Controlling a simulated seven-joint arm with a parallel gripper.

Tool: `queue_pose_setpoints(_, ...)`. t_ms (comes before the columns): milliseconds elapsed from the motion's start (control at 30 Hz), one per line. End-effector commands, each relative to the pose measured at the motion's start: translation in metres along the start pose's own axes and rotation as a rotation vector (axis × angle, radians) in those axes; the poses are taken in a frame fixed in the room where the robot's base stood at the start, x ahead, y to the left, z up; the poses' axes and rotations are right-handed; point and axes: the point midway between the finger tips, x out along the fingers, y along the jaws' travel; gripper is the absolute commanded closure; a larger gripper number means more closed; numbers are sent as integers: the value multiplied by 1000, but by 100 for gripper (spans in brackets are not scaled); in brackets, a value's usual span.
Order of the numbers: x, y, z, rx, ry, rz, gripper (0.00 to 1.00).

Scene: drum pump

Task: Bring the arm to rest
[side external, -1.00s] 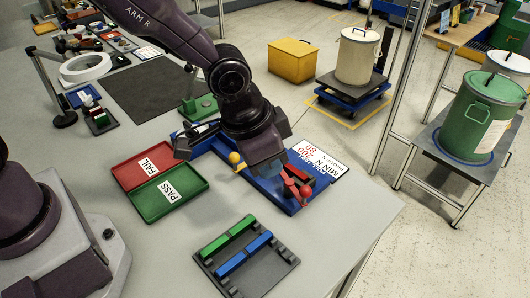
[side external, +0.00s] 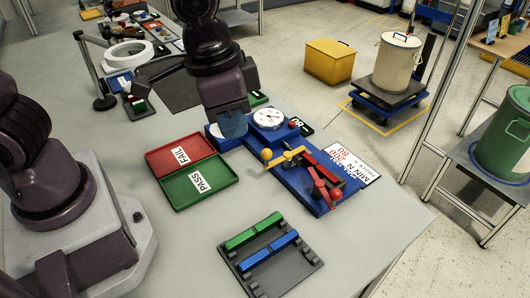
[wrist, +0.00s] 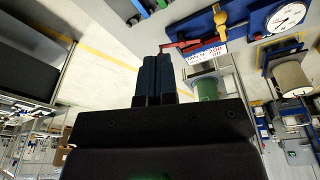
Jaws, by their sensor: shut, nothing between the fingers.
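My gripper (side external: 232,125) hangs over the far left end of the blue test fixture (side external: 315,201) in the side view, fingers pointing down. In the wrist view its two dark fingers (wrist: 155,78) are pressed together with nothing between them. The fixture carries a round white dial (side external: 269,118), a yellow lever with a ball knob (side external: 267,155) and a red lever with a ball knob (side external: 335,194). The dial also shows in the wrist view (wrist: 286,16). Whether the fingers clear the fixture's left end is hard to tell.
An empty red FAIL tray (side external: 179,154) and green PASS tray (side external: 199,183) lie left of the fixture. A dark rack (side external: 290,273) holds green and blue bars in front. A white limit card (side external: 354,163) lies at the right. The table's front right is clear.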

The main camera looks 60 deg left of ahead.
Motion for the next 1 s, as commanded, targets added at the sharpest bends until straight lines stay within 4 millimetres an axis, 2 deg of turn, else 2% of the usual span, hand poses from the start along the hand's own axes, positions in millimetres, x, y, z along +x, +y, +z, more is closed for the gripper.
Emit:
queue_pose_setpoints(33, -17, -12, 11, -33, 25, 0, 100)
queue_pose_setpoints(100, -36, -26, 28, -74, 51, -7, 100)
queue_pose_setpoints(300, -80, -57, 73, -202, 169, -63, 100)
queue_pose_setpoints(433, -99, -69, 89, -274, 258, -109, 100)
queue_pose_setpoints(600, -113, -81, 94, -334, 330, -149, 100)
queue_pose_setpoints(667, -110, -86, 90, -334, 334, -160, 100)
queue_pose_setpoints(767, -98, -98, 74, -303, 353, -194, 100)
queue_pose_setpoints(867, -76, -117, 48, -234, 392, -244, 100)
queue_pose_setpoints(1000, -36, -137, 10, -90, 468, -297, 100)
